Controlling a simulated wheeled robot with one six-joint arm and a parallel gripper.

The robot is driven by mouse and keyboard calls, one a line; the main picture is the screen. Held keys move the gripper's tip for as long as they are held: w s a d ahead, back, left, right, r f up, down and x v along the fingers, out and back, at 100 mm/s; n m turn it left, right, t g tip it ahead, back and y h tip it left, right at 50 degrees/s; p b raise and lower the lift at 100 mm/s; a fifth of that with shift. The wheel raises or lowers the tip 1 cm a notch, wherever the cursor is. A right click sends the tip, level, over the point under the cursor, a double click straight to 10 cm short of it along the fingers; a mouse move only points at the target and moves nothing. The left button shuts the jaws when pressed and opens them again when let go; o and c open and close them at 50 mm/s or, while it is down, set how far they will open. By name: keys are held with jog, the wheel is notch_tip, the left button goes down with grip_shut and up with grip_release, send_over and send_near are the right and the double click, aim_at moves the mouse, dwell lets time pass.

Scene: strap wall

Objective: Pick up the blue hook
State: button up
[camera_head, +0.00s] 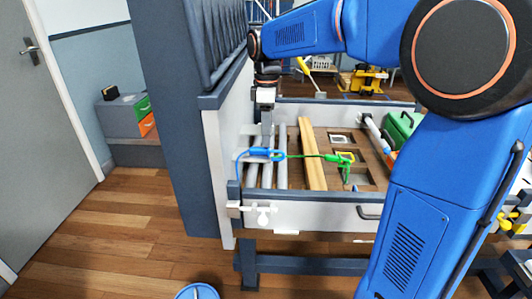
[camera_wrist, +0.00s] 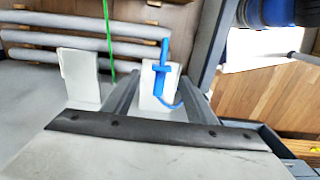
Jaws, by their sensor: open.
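The blue hook (camera_head: 262,154) is at the left end of a thin green strap (camera_head: 305,156), over the open wooden drawer-like tray (camera_head: 300,207). My gripper (camera_head: 266,143) points down directly at the hook. In the wrist view my gripper (camera_wrist: 120,78) is open, with two pale fingers apart. The blue hook (camera_wrist: 161,68) overlaps the right finger there, and its curved end reaches down beside that finger. The green strap (camera_wrist: 108,40) passes through the gap between the fingers. I cannot tell whether the finger touches the hook.
Grey tubes (camera_head: 281,170) and wooden strips (camera_head: 311,160) lie in the tray. A green hook end (camera_head: 345,160) with a yellow part is at the right. A tall dark blue panel (camera_head: 180,110) stands close on the left. A green case (camera_head: 402,127) sits at the tray's far right.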

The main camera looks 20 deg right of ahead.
jog(key=shift+a+f, duration=0.15)
jog(key=shift+f, duration=2.1)
jog(key=c, duration=1.2)
jog(key=shift+c, duration=0.2)
notch_tip(320, 180, up, 10)
